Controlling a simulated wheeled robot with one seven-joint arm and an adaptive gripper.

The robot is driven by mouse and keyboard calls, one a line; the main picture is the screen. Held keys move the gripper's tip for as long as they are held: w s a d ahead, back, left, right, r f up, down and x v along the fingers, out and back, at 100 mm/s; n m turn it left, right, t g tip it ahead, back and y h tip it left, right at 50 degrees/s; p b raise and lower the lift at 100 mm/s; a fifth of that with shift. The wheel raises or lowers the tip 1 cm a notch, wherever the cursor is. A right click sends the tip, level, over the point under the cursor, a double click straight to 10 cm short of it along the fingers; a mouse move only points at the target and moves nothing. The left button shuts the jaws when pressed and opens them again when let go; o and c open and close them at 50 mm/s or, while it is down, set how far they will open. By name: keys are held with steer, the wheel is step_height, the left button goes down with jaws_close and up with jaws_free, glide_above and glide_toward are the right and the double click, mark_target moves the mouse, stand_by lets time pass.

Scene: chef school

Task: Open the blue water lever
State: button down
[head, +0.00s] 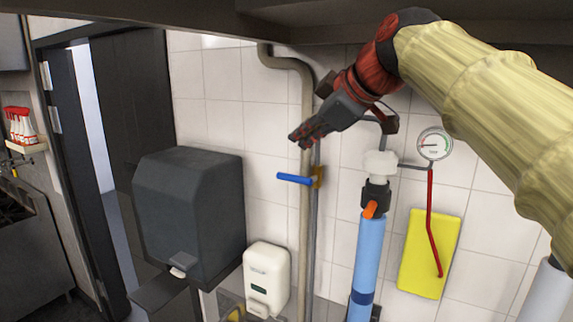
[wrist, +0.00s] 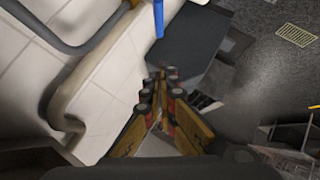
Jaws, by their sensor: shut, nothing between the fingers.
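The blue water lever (head: 294,179) sticks out to the left from a brass valve (head: 318,177) on a thin vertical pipe against the tiled wall. It lies about level. In the wrist view the blue lever (wrist: 158,18) shows at the top edge, beyond the fingertips and apart from them. My gripper (head: 297,136) is above the lever in the head view, with its fingers pointing down and left. In the wrist view my gripper (wrist: 162,72) has its fingertips together with nothing between them.
A thick beige pipe (head: 306,105) runs down the wall beside the valve. A dark dispenser (head: 190,215) and a white soap dispenser (head: 267,278) are at left and below. A blue filter cylinder (head: 367,262), a gauge (head: 434,144) and a yellow board (head: 428,255) are at right. A dark shelf overhangs.

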steer(key=p, duration=0.1)
glide_toward(280, 173)
steer(key=w+a+r, duration=0.1)
steer(key=a, duration=0.2)
steer(key=w+f, duration=0.1)
steer(key=w+d+f, duration=0.1)
steer(key=f, duration=0.1)
steer(key=shift+w+f, duration=0.25)
steer(key=shift+f, duration=0.05)
steer(key=shift+d, duration=0.1)
steer(key=shift+p, duration=0.7)
